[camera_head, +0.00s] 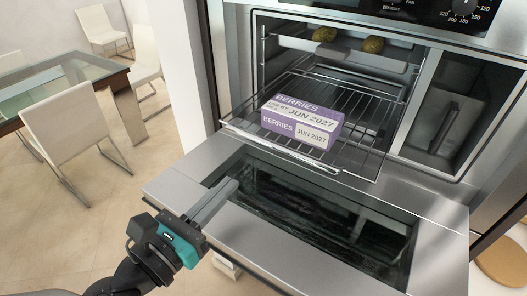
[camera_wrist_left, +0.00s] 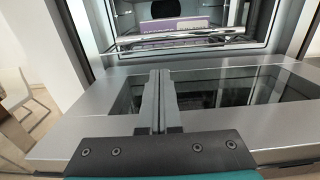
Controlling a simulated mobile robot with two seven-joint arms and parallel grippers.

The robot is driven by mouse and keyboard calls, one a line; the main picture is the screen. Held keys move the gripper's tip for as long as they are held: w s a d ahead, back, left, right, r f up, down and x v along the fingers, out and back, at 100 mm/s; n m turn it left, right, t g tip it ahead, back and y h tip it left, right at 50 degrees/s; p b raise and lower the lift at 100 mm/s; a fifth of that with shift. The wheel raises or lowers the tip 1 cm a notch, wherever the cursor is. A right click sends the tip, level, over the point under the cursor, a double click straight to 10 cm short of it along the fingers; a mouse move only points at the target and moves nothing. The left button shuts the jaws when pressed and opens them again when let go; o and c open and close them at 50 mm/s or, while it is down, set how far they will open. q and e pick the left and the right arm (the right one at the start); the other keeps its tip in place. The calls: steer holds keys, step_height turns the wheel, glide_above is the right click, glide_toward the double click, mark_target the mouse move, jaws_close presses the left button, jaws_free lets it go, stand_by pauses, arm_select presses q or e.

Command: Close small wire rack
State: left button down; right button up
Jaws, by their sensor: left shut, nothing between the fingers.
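The small wire rack (camera_head: 240,130) is slid partly out of the upper oven, its front edge over the lowered oven door (camera_head: 170,188). A purple and white berries box (camera_head: 300,122) lies on the rack. The rack's front bar (camera_wrist_left: 185,37) also shows in the left wrist view, ahead of the fingers. My left gripper (camera_head: 232,184) is shut and empty, above the left part of the open door and apart from the rack. Its fingers (camera_wrist_left: 160,78) point toward the oven in the left wrist view. My right gripper is not in view.
The control panel (camera_head: 430,12) is above the opening. The lowered door lies below the rack. A glass table (camera_head: 65,82) and white chairs (camera_head: 65,122) stand on the floor at left.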

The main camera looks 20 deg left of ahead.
arm_select(q)
steer(key=shift+b+x, duration=0.65)
steer(key=shift+x, duration=0.85)
steer(key=p+x, duration=0.2)
steer(key=x, duration=0.5)
steer(key=shift+w+d+p, duration=0.2)
steer(key=shift+w+p, duration=0.1)
steer(key=shift+w, duration=0.05)
steer(key=shift+w+d, duration=0.2)
steer(key=shift+w, duration=0.4)
